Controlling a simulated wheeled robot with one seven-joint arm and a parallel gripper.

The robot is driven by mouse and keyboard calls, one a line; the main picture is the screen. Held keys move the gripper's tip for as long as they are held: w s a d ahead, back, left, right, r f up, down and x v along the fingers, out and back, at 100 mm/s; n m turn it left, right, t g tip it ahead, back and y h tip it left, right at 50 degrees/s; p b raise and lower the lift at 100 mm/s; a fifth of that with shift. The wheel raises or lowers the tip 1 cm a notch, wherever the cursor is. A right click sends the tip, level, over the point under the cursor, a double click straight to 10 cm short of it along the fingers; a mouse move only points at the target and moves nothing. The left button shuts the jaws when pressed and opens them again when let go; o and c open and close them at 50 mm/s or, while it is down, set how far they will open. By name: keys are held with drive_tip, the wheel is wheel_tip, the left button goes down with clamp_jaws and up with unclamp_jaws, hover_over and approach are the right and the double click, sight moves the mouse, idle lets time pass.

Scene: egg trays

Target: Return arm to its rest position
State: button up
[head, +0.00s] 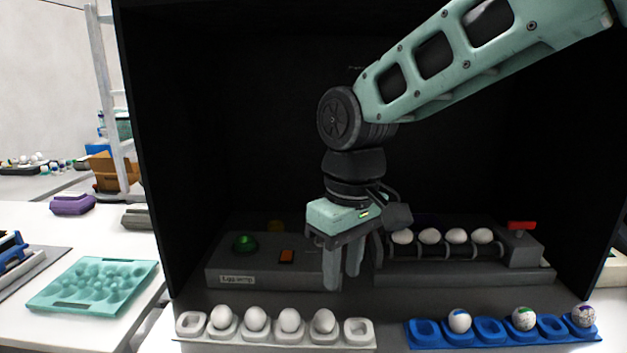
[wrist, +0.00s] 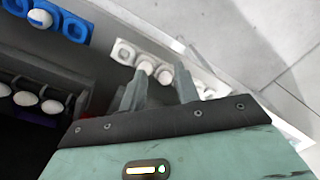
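My gripper (head: 341,280) hangs fingers-down in front of the black booth, above the gap between the egg tester and the white tray. Its two fingers are apart with nothing held between them. The wrist view also shows the gripper (wrist: 160,72) with spread, empty fingers. My arm reaches in from the upper right and bends down at the wrist joint.
Below stand a white tray (head: 358,340) with several eggs and empty end cups, and a blue tray (head: 488,330) with three marked eggs. Behind are the egg tester (head: 225,268) and a roller rack (head: 455,272) holding several eggs. Booth walls (head: 165,130) flank my arm.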

drive_tip(key=s+d+f, duration=0.3)
drive_tip(key=s+d, duration=0.2)
drive_tip(key=s, duration=0.4)
drive_tip(key=s+d+f, duration=0.3)
drive_tip(key=s+d, duration=0.2)
drive_tip(key=s, duration=0.4)
drive_tip(key=shift+f+m, duration=0.25)
drive_tip(key=shift+m, duration=0.15)
drive_tip(key=shift+s, duration=0.1)
